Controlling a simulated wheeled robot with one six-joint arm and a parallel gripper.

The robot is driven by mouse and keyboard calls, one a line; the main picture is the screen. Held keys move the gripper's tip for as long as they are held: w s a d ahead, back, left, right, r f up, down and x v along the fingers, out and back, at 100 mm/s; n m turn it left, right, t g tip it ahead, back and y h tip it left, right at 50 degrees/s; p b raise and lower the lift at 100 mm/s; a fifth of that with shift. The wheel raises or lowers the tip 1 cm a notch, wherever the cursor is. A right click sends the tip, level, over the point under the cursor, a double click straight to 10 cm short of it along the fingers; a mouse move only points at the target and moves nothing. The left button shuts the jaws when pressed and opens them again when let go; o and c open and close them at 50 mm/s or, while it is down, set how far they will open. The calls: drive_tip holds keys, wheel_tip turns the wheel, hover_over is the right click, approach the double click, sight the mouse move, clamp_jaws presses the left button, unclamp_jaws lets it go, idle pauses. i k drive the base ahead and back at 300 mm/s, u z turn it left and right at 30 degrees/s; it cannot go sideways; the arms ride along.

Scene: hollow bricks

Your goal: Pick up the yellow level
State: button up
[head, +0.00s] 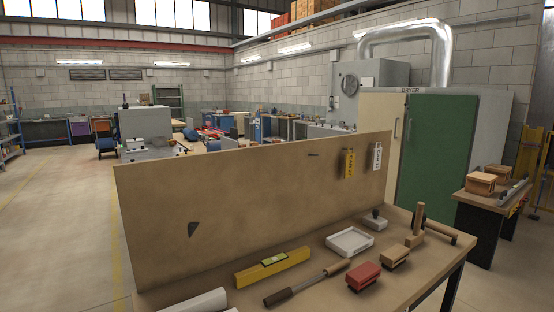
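The yellow level (273,268) lies on the wooden workbench (408,285), close to the foot of the upright wooden back panel (250,205). It is a long yellow bar with a greenish vial window near its middle on top. It lies slanted, its right end a little farther back. Nothing covers it. My gripper is not in this view.
A tool with a wooden handle (306,283) lies just in front of the level. A white tray (350,242), a red block (364,276), a tan block (395,256) and a hammer-like tool (418,228) lie to the right. White rolls (195,301) lie at left front.

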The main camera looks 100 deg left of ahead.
sight(269, 265)
drive_tip(key=u, duration=1.05)
drive_tip(key=i, duration=2.3)
drive_tip(key=u, duration=2.25)
drive_tip(key=i, duration=0.5)
drive_tip(key=u, duration=0.05)
